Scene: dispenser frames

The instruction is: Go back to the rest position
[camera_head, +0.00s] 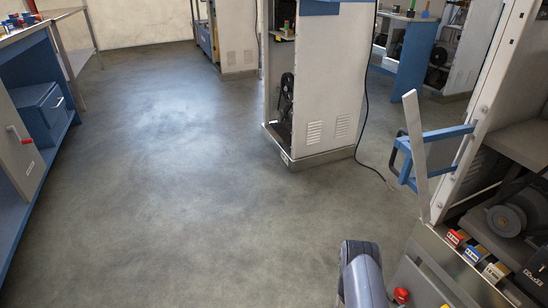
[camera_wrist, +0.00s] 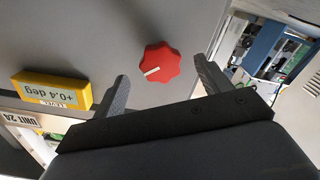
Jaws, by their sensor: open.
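My gripper (camera_wrist: 161,68) is open in the wrist view, with its two dark fingers spread apart. Nothing is held between them. A red lobed knob (camera_wrist: 159,64) with a white mark sits on a grey panel (camera_wrist: 105,35) beyond the fingertips, in the gap between them as pictured. I cannot tell how far the fingertips are from it. In the head view, part of my arm shows at the bottom, right of centre, and the gripper's fingers cannot be made out. A red knob (camera_head: 401,295) shows beside the arm.
Machines with coloured tags (camera_head: 473,255) stand at right. A white cabinet (camera_head: 320,80) stands ahead. A blue bench (camera_head: 45,115) lines the left. The floor (camera_head: 170,200) is clear.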

